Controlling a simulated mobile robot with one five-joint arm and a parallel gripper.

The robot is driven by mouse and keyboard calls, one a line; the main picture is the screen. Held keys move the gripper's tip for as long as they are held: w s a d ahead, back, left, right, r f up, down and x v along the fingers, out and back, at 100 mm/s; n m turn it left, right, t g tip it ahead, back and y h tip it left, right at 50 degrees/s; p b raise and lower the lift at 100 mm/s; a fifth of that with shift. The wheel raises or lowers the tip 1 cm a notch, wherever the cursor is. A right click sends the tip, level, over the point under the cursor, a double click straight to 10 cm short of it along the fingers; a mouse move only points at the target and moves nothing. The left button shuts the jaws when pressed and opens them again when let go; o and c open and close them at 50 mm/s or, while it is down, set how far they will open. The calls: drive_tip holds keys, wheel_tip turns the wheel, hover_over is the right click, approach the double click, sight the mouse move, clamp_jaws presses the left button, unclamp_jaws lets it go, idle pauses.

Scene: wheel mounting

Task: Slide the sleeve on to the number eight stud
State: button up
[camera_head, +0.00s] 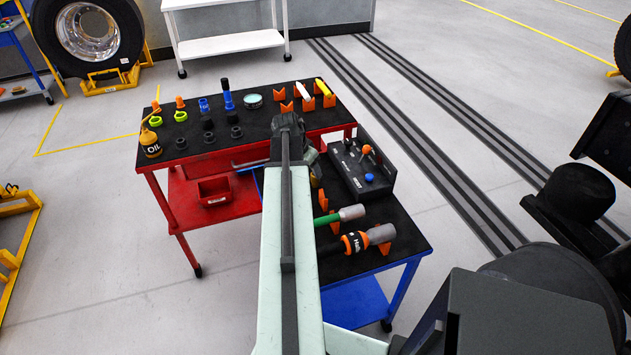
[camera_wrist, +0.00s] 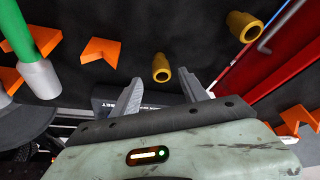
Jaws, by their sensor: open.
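Two brass-coloured hollow sleeves lie on or stand over the dark cart top in the wrist view. One sleeve (camera_wrist: 161,68) shows just beyond and between my fingertips; the other sleeve (camera_wrist: 244,27) is farther up and right. My gripper (camera_wrist: 160,80) is open, with two grey fingers apart and nothing held. In the head view my arm covers much of the gripper (camera_head: 290,122) and most of that cart area. A wheel (camera_head: 88,30) with a bright hub stands at the far upper left. Its individual studs are too small to number.
A red cart (camera_head: 190,232) carries bottles, sockets and orange holders. A blue-legged cart (camera_head: 402,258) adjoins it, with a black control box (camera_head: 360,170) and tools in orange rests. A white table (camera_head: 228,43) stands behind.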

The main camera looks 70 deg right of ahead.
sight(315, 179)
drive_tip(key=b+x, duration=0.2)
drive_tip(key=shift+w+d+f+b, duration=0.1)
drive_tip(key=shift+f+b, duration=0.2)
drive_tip(key=shift+f, duration=0.1)
drive_tip(key=b+x, duration=0.4)
drive_tip(key=x, duration=0.1)
drive_tip(key=shift+d+b, duration=0.2)
drive_tip(key=shift+b, duration=0.15)
drive_tip(key=shift+r, duration=0.15)
drive_tip(key=shift+c, duration=0.2)
clamp_jaws()
drive_tip(key=shift+r, duration=0.1)
wheel_tip(315, 179, up, 10)
drive_tip(key=p, duration=1)
